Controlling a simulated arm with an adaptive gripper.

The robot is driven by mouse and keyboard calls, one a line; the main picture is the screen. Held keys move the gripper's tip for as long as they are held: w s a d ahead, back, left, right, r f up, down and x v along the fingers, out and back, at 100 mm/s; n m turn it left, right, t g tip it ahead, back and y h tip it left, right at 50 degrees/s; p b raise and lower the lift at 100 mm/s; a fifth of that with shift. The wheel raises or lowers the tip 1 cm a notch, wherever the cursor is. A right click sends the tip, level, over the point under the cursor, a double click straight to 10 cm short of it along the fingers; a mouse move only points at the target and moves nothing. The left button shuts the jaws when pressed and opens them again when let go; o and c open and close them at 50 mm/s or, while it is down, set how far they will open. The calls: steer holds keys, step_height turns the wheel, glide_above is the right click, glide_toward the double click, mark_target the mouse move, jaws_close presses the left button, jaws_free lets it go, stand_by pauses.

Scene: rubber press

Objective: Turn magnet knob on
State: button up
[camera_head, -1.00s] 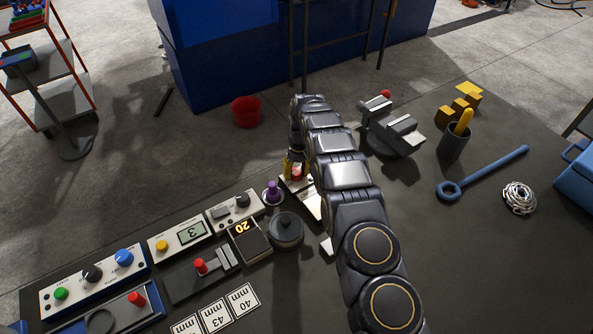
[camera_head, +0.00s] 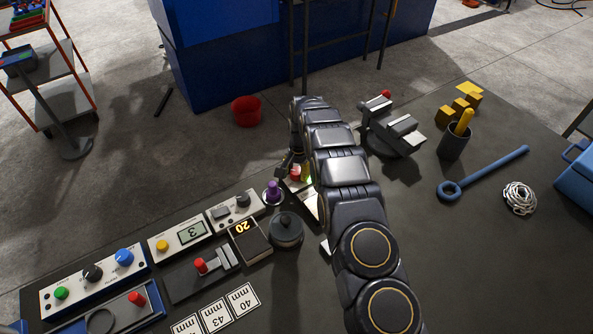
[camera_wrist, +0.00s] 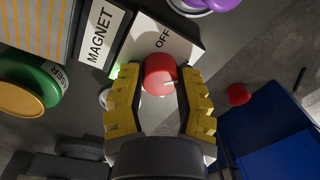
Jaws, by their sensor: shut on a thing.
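The red magnet knob (camera_wrist: 160,73), with a white pointer mark, stands on a white box (camera_wrist: 185,38) marked OFF, beside a MAGNET label (camera_wrist: 102,34). In the wrist view my gripper (camera_wrist: 161,80) has its yellow fingers on both sides of the knob and is shut on it. The pointer lies toward the right finger, turned away from the OFF lettering. A green glow (camera_wrist: 122,71) shows by the left fingertip. In the head view the knob (camera_head: 295,172) is partly hidden by my arm, with a green glow (camera_head: 307,172) beside it.
A purple knob (camera_head: 272,190) and a dark round pot (camera_head: 286,230) stand close to the left of my arm. A grey vise-like device (camera_head: 392,130) stands to the right. A green and yellow LASER button (camera_wrist: 28,85) is near the gripper.

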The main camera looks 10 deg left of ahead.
mark_target(299, 172)
steer(key=shift+s+d+f+m, duration=0.1)
steer(key=shift+f+m, duration=0.1)
steer(key=shift+m, duration=0.8)
steer(key=o, duration=1.1)
steer(key=shift+o, duration=0.2)
steer(key=shift+r, duration=0.2)
steer(key=shift+r, duration=0.25)
step_height(299, 172, up, 11)
steer(key=shift+s+d+r, duration=0.15)
steer(key=shift+d, duration=0.1)
